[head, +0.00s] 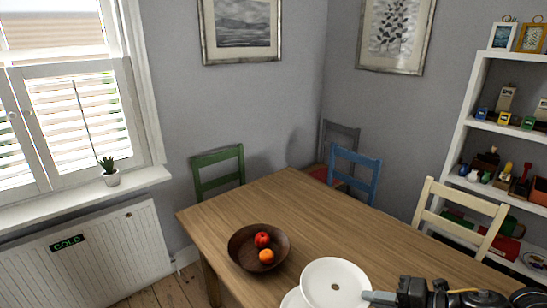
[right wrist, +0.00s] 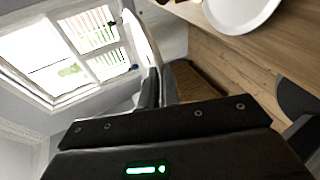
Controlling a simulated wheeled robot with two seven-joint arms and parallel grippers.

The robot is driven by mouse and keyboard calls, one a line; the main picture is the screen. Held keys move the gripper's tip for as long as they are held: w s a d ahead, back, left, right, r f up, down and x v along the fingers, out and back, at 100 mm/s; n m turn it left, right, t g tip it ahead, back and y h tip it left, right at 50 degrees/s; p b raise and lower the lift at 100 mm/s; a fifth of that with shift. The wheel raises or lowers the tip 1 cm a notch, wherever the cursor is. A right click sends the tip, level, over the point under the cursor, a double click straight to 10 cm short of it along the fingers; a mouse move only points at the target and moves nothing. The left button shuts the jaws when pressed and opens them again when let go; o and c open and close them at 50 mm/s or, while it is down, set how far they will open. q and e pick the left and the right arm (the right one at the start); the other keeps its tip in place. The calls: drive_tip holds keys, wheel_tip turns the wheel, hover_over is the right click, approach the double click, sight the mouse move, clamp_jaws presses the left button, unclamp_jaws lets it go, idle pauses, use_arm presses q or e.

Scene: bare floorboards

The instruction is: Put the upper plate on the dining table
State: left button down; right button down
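A white round plate (head: 334,283) with a small dark mark at its centre is at the bottom middle of the head view. My right gripper (head: 376,297) is shut on its right rim. In the right wrist view the held plate (right wrist: 141,42) shows nearly edge-on between the closed fingers (right wrist: 158,88). A second white plate (head: 292,299) is partly hidden below it, and it also shows in the right wrist view (right wrist: 240,12), apart from the held plate. The wooden dining table (head: 300,205) lies under them. My left gripper is in neither view.
A brown bowl (head: 243,256) with a red apple (head: 262,239) and an orange (head: 267,256) stands left of the plates. The table's far part is clear. Green (head: 218,172), blue (head: 354,176) and cream (head: 462,215) chairs stand around it.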

sight(348, 286)
drive_tip(key=shift+a+r, duration=0.2)
drive_tip(key=a+p, duration=0.1)
drive_tip(key=w+a+p, duration=0.1)
drive_tip(key=shift+w+a+r, duration=0.1)
drive_tip(key=shift+a+r, duration=0.05)
drive_tip(key=shift+a, duration=0.2)
drive_tip(key=shift+w+a+f+m+t+h, duration=0.15)
drive_tip(key=shift+w+a+f+m+t, duration=0.1)
drive_tip(key=shift+w, duration=0.15)
drive_tip(key=shift+w+a+f+m+t+h, duration=0.15)
drive_tip(key=shift+w+f+m+t, duration=0.1)
drive_tip(key=shift+w, duration=0.15)
drive_tip(key=shift+m+t+h, duration=0.5)
drive_tip(key=shift+m+h, duration=0.2)
drive_tip(key=w+f+p, duration=0.1)
drive_tip(key=w+f, duration=0.2)
drive_tip(key=shift+w, duration=0.1)
drive_tip(key=shift+w+d+f+m+t, duration=0.3)
drive_tip(key=shift+w+d+f, duration=0.35)
drive_tip(key=shift+d+f, duration=0.15)
drive_tip(key=shift+d, duration=0.15)
wheel_tip(348, 286, down, 10)
drive_tip(key=shift+r+p, duration=0.15)
drive_tip(key=shift+p, duration=0.25)
